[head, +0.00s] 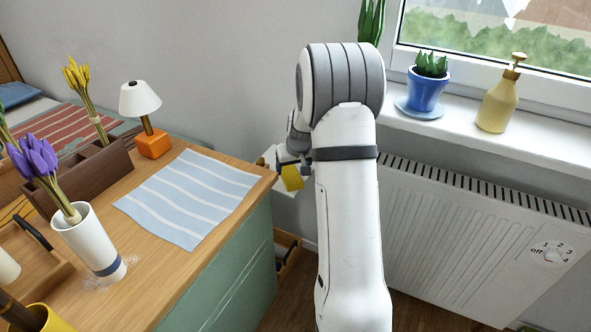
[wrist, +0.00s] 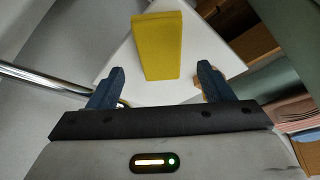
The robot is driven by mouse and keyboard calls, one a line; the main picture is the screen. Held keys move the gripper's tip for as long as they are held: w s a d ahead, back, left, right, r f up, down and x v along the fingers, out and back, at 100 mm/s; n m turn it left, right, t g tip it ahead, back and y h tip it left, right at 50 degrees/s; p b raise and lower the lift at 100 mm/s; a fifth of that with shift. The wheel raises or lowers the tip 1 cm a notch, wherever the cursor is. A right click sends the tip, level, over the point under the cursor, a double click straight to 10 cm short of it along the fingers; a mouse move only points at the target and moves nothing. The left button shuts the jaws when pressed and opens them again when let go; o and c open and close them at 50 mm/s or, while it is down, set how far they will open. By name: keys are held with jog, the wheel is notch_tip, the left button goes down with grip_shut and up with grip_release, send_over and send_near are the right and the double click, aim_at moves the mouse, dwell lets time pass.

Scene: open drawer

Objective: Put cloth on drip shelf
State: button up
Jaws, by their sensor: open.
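A yellow slab (wrist: 159,45), which may be the folded cloth or a sponge, is on a white shelf (wrist: 205,88) in the wrist view. It lies in line with the space between my fingers. It also shows in the head view (head: 292,178), by my gripper (head: 298,166), partly hidden by my arm. My gripper in the wrist view (wrist: 161,72) is open, with one blue finger on each side of the slab's near end. I cannot tell whether either finger touches it. A pale blue striped cloth (head: 190,196) lies flat on the wooden cabinet top, apart from my gripper.
The green cabinet (head: 235,275) stands left of my arm, with an open drawer (head: 287,262) low at its right side. A metal rail (wrist: 40,80) runs left of my fingers. A radiator (head: 450,235) and windowsill are at right.

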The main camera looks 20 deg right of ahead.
jog(key=p+v, duration=0.1)
jog(key=v, duration=0.6)
jog(key=shift+r, duration=0.2)
jog(key=shift+s, duration=0.15)
jog(key=shift+r, duration=0.1)
